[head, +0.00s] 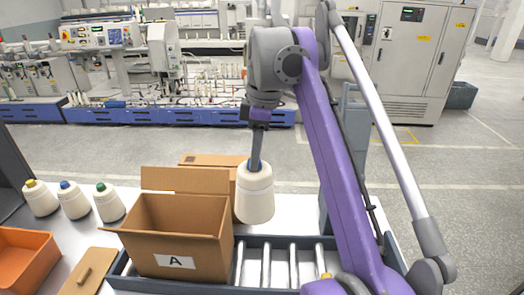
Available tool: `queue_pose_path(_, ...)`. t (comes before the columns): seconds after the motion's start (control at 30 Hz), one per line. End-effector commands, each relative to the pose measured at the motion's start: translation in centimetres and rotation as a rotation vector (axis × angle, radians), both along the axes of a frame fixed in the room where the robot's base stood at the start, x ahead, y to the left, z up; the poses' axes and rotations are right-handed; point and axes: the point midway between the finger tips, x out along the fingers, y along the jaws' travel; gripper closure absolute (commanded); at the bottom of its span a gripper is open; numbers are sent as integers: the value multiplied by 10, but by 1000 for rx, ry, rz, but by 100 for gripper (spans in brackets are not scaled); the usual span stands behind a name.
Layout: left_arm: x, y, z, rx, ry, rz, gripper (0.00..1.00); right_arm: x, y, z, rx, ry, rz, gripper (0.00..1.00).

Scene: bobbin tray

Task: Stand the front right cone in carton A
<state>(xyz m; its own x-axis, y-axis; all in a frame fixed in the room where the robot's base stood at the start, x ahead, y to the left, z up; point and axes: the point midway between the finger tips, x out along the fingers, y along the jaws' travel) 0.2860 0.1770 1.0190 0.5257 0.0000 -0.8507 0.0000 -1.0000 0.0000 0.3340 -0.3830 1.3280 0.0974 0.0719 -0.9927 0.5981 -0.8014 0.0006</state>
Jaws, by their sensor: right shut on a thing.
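Carton A (180,262) is an open brown cardboard box with a white "A" label on its front and its flaps folded outward. It stands on a roller conveyor. My right gripper (256,162) is shut on the top of a cream cone (254,200) with a blue tip. The cone hangs upright, just right of the carton's right wall in the picture, with its base at about rim height. Whether it touches the carton cannot be told. The carton's inside floor is hidden by its front wall. My left gripper is not in view.
Three cream cones with yellow (41,200), blue (74,202) and green (109,205) tips stand on the table at left. An orange bin (27,260) and a brown board (88,274) lie in front. Another carton (204,160) stands behind. Bare rollers (266,265) are right of carton A.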

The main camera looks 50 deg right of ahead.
Motion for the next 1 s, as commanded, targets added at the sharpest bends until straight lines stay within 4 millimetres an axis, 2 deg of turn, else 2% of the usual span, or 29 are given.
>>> queue_pose_path(1.0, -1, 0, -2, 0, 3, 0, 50, 93, 79, -2, 0, -2, 3, 100)
